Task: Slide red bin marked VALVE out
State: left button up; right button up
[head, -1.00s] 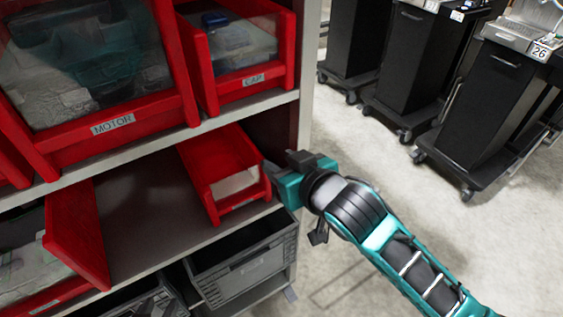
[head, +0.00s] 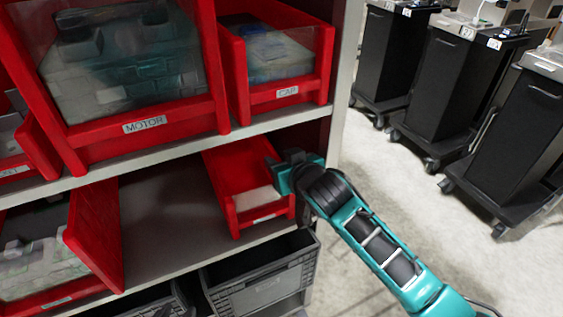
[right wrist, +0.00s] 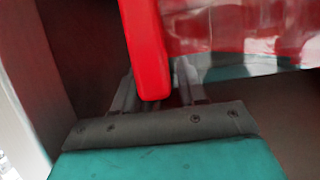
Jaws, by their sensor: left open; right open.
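A small red bin (head: 247,212) sits at the right end of the lower shelf, with a pale label on its front lip too small to read; I cannot confirm that it says VALVE. It looks mostly empty, with a pale patch at its front. My right gripper (head: 277,168) is at the bin's right side wall, covering part of it. In the right wrist view, the open fingers (right wrist: 158,92) stand on either side of a red wall edge (right wrist: 147,50), with a gap showing on the right. My left gripper is not in view.
Red bins labelled MOTOR (head: 145,125) and CAP (head: 288,92) stand on the shelf above. Another red bin (head: 95,235) stands at left on the lower shelf, with bare shelf (head: 165,215) between. A grey crate (head: 262,275) is below. Black carts (head: 440,90) stand on the floor at right.

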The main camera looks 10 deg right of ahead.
dwell(0.3)
grip_shut()
dwell(0.5)
